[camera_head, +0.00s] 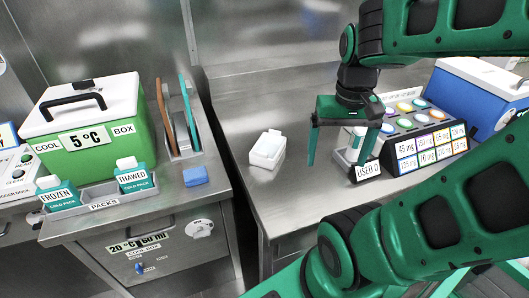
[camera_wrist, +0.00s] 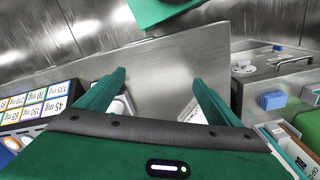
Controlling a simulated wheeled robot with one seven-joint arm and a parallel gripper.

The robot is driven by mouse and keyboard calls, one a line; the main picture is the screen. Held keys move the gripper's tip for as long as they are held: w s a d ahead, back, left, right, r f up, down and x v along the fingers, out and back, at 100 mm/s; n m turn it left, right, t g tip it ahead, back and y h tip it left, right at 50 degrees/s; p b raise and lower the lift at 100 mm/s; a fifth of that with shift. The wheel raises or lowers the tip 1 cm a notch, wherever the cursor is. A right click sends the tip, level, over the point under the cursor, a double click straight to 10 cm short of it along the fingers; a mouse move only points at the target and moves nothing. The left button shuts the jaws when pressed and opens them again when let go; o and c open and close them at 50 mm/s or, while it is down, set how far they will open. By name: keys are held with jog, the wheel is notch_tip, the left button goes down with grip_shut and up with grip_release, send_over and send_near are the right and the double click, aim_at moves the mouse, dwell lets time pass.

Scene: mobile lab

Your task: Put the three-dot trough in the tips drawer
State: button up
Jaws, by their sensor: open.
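A small white trough (camera_head: 268,149) sits on the steel bench, left of my gripper. No dots can be made out on it. My gripper (camera_head: 337,163) is open and empty above the bench, between the trough and the labelled rack, apart from the trough. In the wrist view the open fingers (camera_wrist: 158,78) point over bare bench. A white shape by the right finger (camera_wrist: 190,112) looks like the trough, partly hidden. No drawer marked as tips can be read; the left cabinet front (camera_head: 160,258) carries a temperature and volume label.
A rack with coloured discs and mg labels (camera_head: 425,142) stands right of my gripper, with a holder marked USED (camera_head: 367,171). A blue box (camera_head: 475,100) is behind it. The left bench holds a green cool box (camera_head: 90,120), cold packs (camera_head: 133,176) and a blue block (camera_head: 195,176). A gap separates the benches.

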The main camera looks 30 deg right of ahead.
jog(key=w+d+m, duration=0.1)
jog(key=w+m, duration=0.1)
jog(key=w, duration=0.9)
jog(key=m, duration=0.2)
send_over(268, 146)
jog(key=s+a, duration=0.3)
notch_tip(268, 146, down, 4)
jog(key=f, duration=0.5)
jog(key=shift+w+d, duration=0.1)
jog(key=shift+w, duration=0.1)
jog(key=shift+s+d+f, duration=0.15)
jog(key=shift+f, duration=1.2)
jog(key=shift+s+d+f, duration=0.1)
jog(key=shift+d+f, duration=0.05)
jog(key=shift+f, duration=1.2)
jog(key=c, duration=1.4)
jog(key=shift+c, duration=0.2)
jog(key=shift+r, duration=0.15)
